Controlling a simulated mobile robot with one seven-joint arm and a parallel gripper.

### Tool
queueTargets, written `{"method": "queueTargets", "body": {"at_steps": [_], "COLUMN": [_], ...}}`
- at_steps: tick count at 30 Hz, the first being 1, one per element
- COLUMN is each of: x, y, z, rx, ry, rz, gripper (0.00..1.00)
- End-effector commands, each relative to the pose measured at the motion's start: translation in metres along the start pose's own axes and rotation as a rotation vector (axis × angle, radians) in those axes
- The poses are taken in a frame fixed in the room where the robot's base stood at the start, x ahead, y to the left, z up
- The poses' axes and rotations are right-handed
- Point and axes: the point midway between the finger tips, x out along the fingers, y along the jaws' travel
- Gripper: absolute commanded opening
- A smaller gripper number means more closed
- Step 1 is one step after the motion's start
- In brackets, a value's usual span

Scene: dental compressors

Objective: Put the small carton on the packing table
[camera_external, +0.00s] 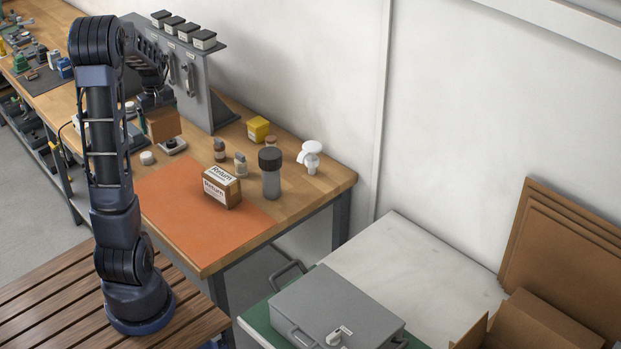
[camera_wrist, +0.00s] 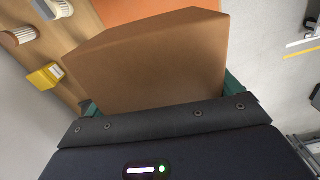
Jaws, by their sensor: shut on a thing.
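My gripper (camera_external: 158,108) is shut on a plain brown carton (camera_external: 163,124) and holds it above the back part of the wooden workbench. In the wrist view the carton (camera_wrist: 150,65) fills the space between the green fingers of my gripper (camera_wrist: 162,98). A pale-topped table (camera_external: 390,255) at the lower right, with cardboard on it, looks like the packing table. It stands well apart from my gripper. Another small carton (camera_external: 221,188), labelled "Return", sits on the orange mat (camera_external: 172,212) on the workbench.
A grey panel (camera_external: 192,85) rises behind my gripper. A grey case (camera_external: 335,310) and an open cardboard box (camera_external: 520,325) flank the pale tabletop's clear area.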

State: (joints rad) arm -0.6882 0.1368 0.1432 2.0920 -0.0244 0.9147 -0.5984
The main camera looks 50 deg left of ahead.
Motion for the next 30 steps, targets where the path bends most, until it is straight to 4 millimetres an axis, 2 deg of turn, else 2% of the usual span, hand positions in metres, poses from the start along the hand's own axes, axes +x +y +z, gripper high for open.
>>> {"method": "queueTargets", "body": {"at_steps": [4, 7, 11, 14, 18, 23, 30], "x": [0.000, 0.000, 0.001, 0.002, 0.003, 0.005, 0.009], "y": [0.006, 0.024, 0.064, 0.102, 0.154, 0.209, 0.282], "z": [0.002, 0.007, 0.023, 0.041, 0.072, 0.116, 0.192], "rx": [0.011, 0.040, 0.109, 0.174, 0.264, 0.366, 0.513], "ry": [0.001, 0.002, 0.006, 0.009, 0.014, 0.018, 0.025], "rz": [0.000, -0.003, -0.008, -0.013, -0.017, -0.023, -0.025], "gripper": [0.60, 0.60, 0.60, 0.60, 0.60, 0.60, 0.60]}}
